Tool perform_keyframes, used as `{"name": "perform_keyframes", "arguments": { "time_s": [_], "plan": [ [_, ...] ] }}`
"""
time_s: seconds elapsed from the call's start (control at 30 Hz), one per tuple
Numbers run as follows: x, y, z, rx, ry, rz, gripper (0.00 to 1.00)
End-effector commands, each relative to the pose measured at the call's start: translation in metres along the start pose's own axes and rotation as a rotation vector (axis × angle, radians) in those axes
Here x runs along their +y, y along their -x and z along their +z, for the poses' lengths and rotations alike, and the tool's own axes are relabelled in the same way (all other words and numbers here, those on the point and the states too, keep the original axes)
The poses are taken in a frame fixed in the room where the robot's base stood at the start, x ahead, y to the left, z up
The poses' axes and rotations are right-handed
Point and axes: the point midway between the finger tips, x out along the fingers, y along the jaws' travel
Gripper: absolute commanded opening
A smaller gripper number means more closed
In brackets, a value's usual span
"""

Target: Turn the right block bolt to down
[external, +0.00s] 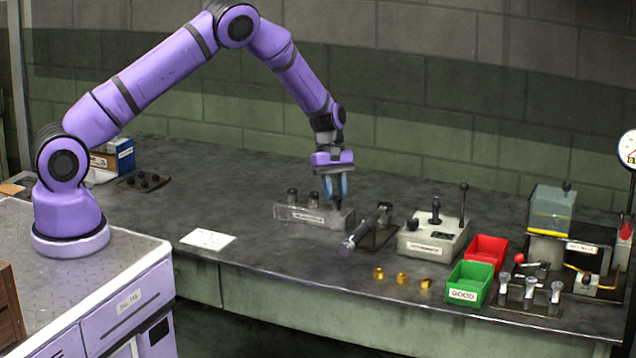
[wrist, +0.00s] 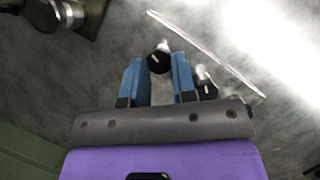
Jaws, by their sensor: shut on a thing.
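A grey block (external: 290,212) with a row of upright dark-capped bolts stands on the bench in the external view. Its left bolt (external: 292,196) and middle bolt (external: 314,198) are free. My gripper (external: 337,194), with blue fingers, points down over the block's right end, shut on the right block bolt. In the wrist view, the right block bolt (wrist: 158,58) shows as a black cap with a white mark between the fingertips of my gripper (wrist: 160,68). The middle bolt shows beside the right finger (wrist: 205,84). The fingers partly hide the bolts, and the mark's direction is hard to tell.
A cylindrical tool on a dark plate (external: 370,230) lies close right of the block. A grey box with levers (external: 432,240), a red bin (external: 487,252) and a green bin (external: 470,284) stand farther right. The bench left of the block is clear around a white card (external: 208,239).

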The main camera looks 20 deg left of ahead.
Motion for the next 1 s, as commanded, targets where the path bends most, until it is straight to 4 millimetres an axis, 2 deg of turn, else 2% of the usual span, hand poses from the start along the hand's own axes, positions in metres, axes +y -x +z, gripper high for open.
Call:
{"name": "perform_keyframes", "arguments": {
  "time_s": [0.37,0.4,0.5,0.83,1.0],
  "plan": [
    [0.001,0.001,0.000,0.000,-0.030,-0.011,0.02],
    [0.001,0.001,0.000,0.000,-0.030,-0.011,0.32],
    [0.001,0.001,0.000,0.000,-0.029,-0.011,0.51],
    [0.001,0.004,0.000,0.000,-0.029,-0.011,0.51],
    [0.002,0.024,0.000,0.001,-0.031,-0.009,0.51]
  ]
}}
